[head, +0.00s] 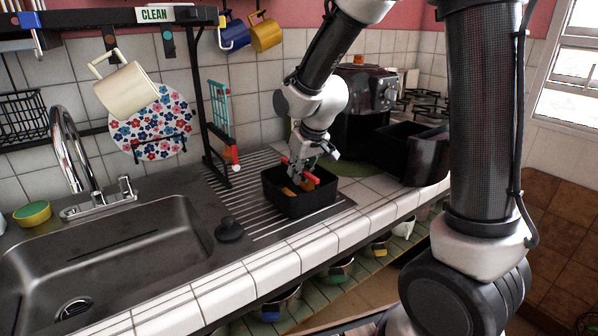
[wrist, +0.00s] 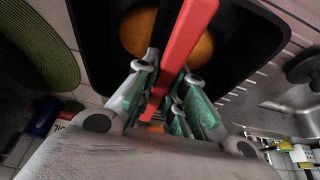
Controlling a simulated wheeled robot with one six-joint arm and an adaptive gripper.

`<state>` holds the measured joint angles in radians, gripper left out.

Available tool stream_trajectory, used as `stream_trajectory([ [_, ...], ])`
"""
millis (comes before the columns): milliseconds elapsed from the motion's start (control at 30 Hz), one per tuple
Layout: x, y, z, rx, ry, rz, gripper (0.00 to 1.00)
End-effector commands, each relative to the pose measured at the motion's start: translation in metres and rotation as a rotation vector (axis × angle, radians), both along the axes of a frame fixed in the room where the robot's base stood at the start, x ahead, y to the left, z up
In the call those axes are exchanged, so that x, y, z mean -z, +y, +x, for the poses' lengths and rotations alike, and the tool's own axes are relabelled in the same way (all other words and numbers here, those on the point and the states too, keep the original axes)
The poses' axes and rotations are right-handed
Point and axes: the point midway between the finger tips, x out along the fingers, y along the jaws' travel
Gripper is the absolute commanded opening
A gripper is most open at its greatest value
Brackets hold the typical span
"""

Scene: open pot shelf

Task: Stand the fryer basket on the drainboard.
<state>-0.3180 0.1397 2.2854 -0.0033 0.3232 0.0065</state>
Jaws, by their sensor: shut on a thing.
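The fryer basket is a black square open-topped box (head: 296,200). It appears upright at the right end of the ridged drainboard (head: 247,222); I cannot tell whether its base fully touches. My gripper (head: 301,183) reaches down into the basket's opening from above. In the wrist view my gripper (wrist: 165,95) is shut on a red bar (wrist: 178,50), which looks like the basket's handle. The dark basket wall (wrist: 95,40) surrounds it. The join of bar and basket is hidden.
The sink (head: 110,262) lies left, with a black stopper (head: 229,229) beside the basket. A rack post (head: 207,110) with a hanging teal item (head: 219,110) rises behind the drainboard.

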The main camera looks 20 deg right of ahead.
Motion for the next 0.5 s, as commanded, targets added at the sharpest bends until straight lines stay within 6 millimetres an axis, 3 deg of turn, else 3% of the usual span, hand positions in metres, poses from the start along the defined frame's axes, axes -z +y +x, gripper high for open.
stream_trajectory([
  [67,0.0019,0.0001,0.0003,0.0,0.0,0.0,0.0],
  [100,0.0022,0.0,0.0,0.0,0.0,0.0,0.17],
  [200,0.002,0.0,0.0001,0.0,0.0,0.0,0.34],
  [500,0.0009,0.0,0.0001,0.0,0.0,0.0,0.34],
])
